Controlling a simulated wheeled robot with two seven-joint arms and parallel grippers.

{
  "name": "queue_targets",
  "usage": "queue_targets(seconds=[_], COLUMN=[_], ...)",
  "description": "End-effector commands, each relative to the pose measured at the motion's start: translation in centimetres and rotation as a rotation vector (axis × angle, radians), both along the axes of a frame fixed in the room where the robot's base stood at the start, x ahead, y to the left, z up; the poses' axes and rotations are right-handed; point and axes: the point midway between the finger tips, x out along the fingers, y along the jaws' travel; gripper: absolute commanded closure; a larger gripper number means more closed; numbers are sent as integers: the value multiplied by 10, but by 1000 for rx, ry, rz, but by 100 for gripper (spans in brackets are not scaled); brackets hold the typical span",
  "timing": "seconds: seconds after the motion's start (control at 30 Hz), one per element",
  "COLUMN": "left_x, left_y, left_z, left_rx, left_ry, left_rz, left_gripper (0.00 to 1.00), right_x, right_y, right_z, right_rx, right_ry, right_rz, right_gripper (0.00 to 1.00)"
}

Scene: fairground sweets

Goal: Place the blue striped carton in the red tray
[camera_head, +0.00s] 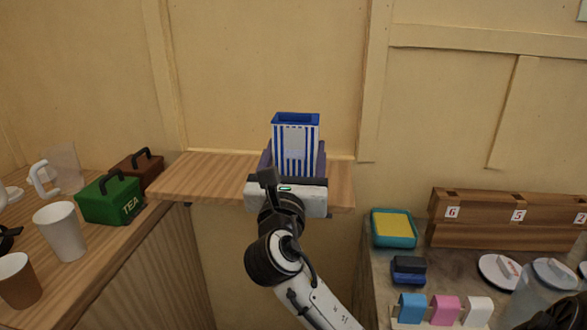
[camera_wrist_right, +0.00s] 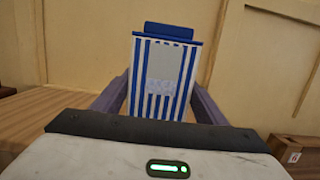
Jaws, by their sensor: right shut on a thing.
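The blue and white striped carton (camera_head: 296,145) stands upright at the wooden shelf on the back wall, with an open blue top and a pale label. My right gripper (camera_head: 293,160) is shut on it, one finger along each side. In the right wrist view the carton (camera_wrist_right: 165,78) sits upright between the two fingers (camera_wrist_right: 164,98). Its base is hidden behind the gripper body, so I cannot tell whether it touches the shelf. No red tray is in view.
The wooden shelf (camera_head: 212,180) is bare left of the carton. A green TEA tin (camera_head: 108,200), brown tin (camera_head: 137,168) and cups (camera_head: 61,230) stand on the left counter. A teal tub (camera_head: 393,228) and numbered wooden box (camera_head: 490,233) are at right.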

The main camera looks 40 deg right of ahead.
Motion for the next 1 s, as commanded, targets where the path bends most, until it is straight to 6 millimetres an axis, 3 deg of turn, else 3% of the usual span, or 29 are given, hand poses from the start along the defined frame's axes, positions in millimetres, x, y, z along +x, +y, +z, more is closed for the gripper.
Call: queue_targets(seconds=[0.03,0.17,0.53,0.57,0.67,1.0], left_x=[0,1,4,4,4,2], left_y=[0,0,-1,-1,-1,0], left_z=[-4,-7,-1,-1,-1,-5], left_rx=[1,2,-1,-1,-1,1], left_ry=[0,-3,-12,-12,-12,-3], left_rz=[-1,-2,-1,-1,0,0], left_gripper=[72,72,72,72,72,72], right_x=[0,0,0,0,0,0], right_y=[0,0,0,0,0,0], right_z=[-12,-27,-30,-31,-30,-27], right_rx=[-3,-3,-2,-1,-1,-1], right_ry=[7,5,2,2,2,1], right_rz=[0,0,0,1,1,1], right_gripper=[77,77,77,32,15,15])
